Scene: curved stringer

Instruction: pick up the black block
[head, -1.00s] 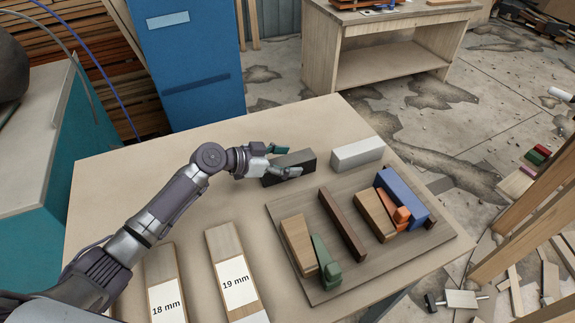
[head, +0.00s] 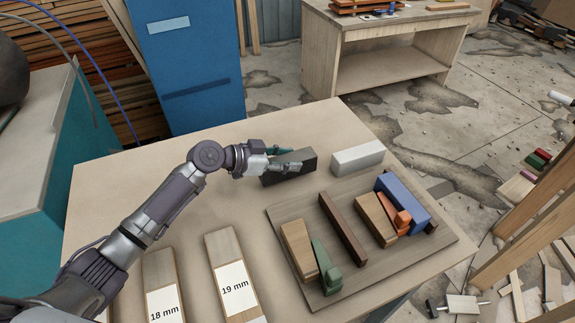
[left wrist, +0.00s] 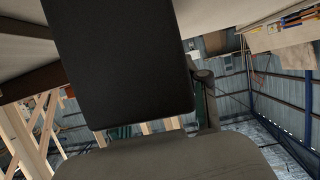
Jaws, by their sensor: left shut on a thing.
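The black block (head: 304,161) is a dark rectangular bar on the tabletop, left of the light grey block, in the head view. My left gripper (head: 285,159) is shut on it near its left end, with one finger on the near side and one on the far side. In the left wrist view the black block (left wrist: 118,60) fills the upper middle, close to the camera. Whether it is clear of the table I cannot tell. My right gripper is not in view.
A light grey block (head: 358,157) stands close to the right. A wooden board (head: 372,265) in front holds several wood, green, orange and blue pieces. Boards labelled 18 mm (head: 163,285) and 19 mm (head: 232,275) lie near my left arm. The table's left middle is bare.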

